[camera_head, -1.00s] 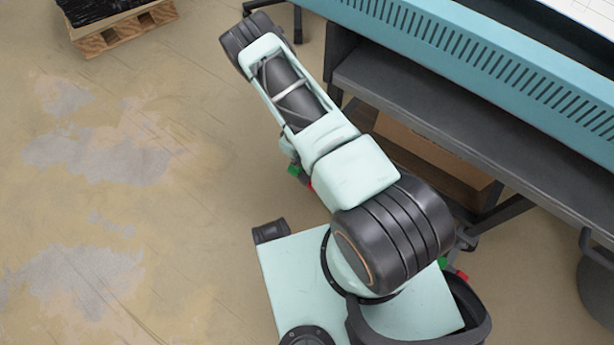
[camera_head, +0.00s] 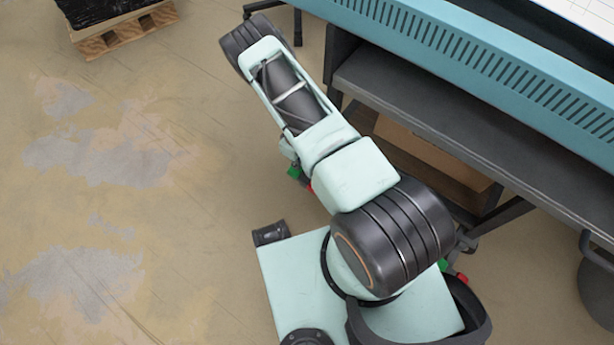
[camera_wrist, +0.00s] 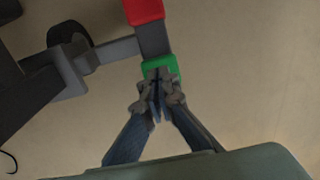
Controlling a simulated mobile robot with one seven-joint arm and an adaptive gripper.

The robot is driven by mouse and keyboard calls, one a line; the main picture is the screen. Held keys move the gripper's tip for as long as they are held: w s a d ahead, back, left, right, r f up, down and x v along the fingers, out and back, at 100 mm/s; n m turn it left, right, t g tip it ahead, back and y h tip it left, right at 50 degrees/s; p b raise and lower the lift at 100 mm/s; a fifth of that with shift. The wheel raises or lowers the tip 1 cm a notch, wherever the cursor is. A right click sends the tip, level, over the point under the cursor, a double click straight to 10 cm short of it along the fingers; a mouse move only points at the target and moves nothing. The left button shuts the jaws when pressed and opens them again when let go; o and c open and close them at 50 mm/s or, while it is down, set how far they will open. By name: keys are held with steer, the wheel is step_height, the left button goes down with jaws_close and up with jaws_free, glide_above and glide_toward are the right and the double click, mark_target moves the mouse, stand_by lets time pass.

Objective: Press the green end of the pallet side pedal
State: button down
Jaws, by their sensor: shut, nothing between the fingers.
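The pedal (camera_wrist: 152,40) shows in the wrist view as a grey bar with a red end (camera_wrist: 143,11) at the top and a green end (camera_wrist: 160,62) lower down. My gripper (camera_wrist: 157,80) is shut and empty, its fingertips over the lower part of the green end. Whether they touch it I cannot tell. In the head view, a green end (camera_head: 294,172) shows small beside my arm, which hides most of that pedal. Another green end (camera_head: 443,264) and red end (camera_head: 461,278) show at the right of my base. My gripper is hidden in the head view.
A grey bracket (camera_wrist: 110,50) joins the pedal to a dark frame with a black wheel (camera_wrist: 70,35). A dark shelf (camera_head: 430,90) under a blue machine stands at the right. A wooden pallet (camera_head: 125,32) stands far left. The floor at left is clear.

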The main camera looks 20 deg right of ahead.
steer(key=shift+f+b, duration=1.35)
steer(key=shift+f, duration=0.15)
stand_by(0.9)
steer(key=shift+r, duration=0.1)
steer(key=shift+r+p, duration=2.35)
steer(key=shift+r, duration=1.15)
